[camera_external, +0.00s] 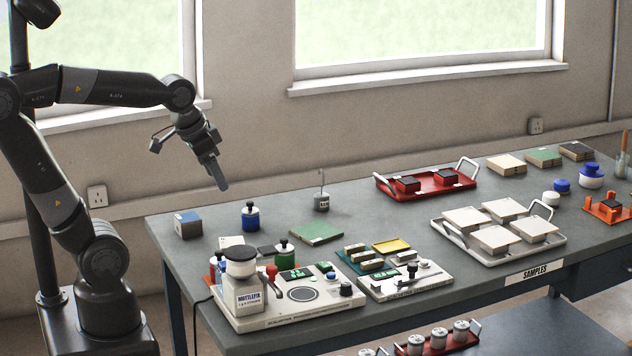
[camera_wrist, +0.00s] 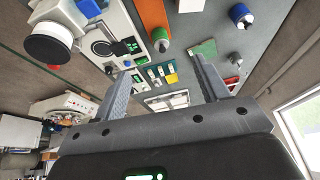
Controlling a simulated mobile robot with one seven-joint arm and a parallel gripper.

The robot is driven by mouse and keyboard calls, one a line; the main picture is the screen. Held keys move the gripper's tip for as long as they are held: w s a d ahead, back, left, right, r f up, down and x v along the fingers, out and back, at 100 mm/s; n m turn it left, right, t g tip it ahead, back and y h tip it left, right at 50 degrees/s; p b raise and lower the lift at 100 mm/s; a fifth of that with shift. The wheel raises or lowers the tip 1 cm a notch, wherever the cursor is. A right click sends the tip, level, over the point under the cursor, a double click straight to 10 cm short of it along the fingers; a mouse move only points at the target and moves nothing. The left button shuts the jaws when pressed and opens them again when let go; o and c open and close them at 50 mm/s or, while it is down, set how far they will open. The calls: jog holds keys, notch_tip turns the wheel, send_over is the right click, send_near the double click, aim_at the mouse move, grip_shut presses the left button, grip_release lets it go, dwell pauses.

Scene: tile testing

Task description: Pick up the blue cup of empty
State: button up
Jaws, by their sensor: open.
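A small blue jar-like vessel with a dark top and a pale label (camera_external: 250,216) stands upright on the grey table near its back left edge. A blue round vessel shows at the top of the wrist view (camera_wrist: 240,14). A blue pot with a white band (camera_external: 591,177) and a smaller blue vessel (camera_external: 562,186) stand at the far right. I cannot tell which one the task means, nor see inside any. My gripper (camera_external: 221,187) is open and empty, above the table's back left, left of and higher than the labelled blue vessel. Its fingers spread apart in the wrist view (camera_wrist: 165,75).
A blue-topped box (camera_external: 188,225) and a green tile (camera_external: 316,233) flank the labelled vessel. A test instrument (camera_external: 300,300) and a large dark-lidded jar (camera_external: 243,285) stand in front. A red tray (camera_external: 440,182) and a white tray (camera_external: 470,252) lie to the right.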

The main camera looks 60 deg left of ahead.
jog(key=w+a+g, duration=0.1)
jog(key=w+a, duration=0.4)
jog(key=w, duration=0.1)
jog(key=m+g, duration=0.2)
jog(key=g, duration=0.2)
send_over(250, 207)
jog(key=a, duration=0.1)
notch_tip(250, 207, down, 12)
jog(key=shift+w+a+f, duration=0.1)
jog(key=shift+w+a, duration=0.05)
jog(key=shift+a+f, duration=0.15)
jog(key=shift+f, duration=0.2)
notch_tip(250, 207, down, 5)
jog(key=shift+r, duration=0.15)
jog(key=f, duration=0.3)
jog(key=d+f, duration=0.1)
jog(key=f, duration=0.1)
jog(key=shift+f, duration=0.3)
